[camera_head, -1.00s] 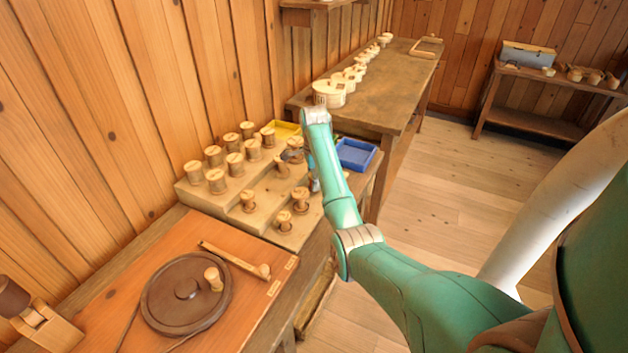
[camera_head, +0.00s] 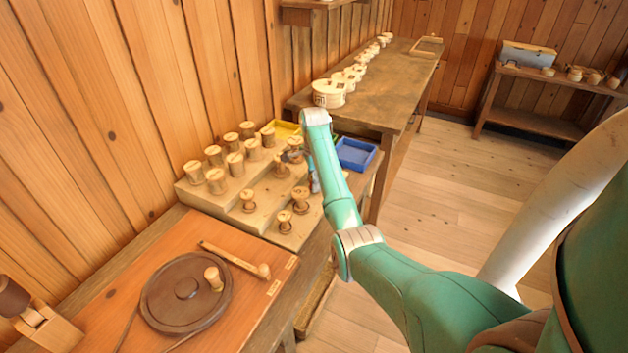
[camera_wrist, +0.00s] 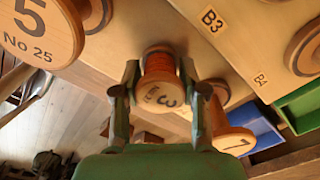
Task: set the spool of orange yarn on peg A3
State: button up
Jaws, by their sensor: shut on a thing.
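My gripper (camera_wrist: 160,95) is shut on the spool of orange yarn (camera_wrist: 160,67) in the wrist view. A finger lies on each side of it, and its pale end, marked 3, faces the camera. Orange winding shows behind that end. I cannot tell whether the spool touches the rack below. The stepped wooden rack (camera_head: 264,218) carries several spools. Labels B3 (camera_wrist: 212,19) and B4 (camera_wrist: 260,80) show on it in the wrist view; no A3 label can be read. In the head view my arm hides most of the gripper.
A spool marked 1 (camera_wrist: 234,140) is close by the right finger. A spool marked 5 (camera_wrist: 42,30) is at upper left. A dark round disc (camera_head: 165,295) lies nearer.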

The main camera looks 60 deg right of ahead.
jog(key=shift+f, duration=0.3)
jog(key=o, duration=0.7)
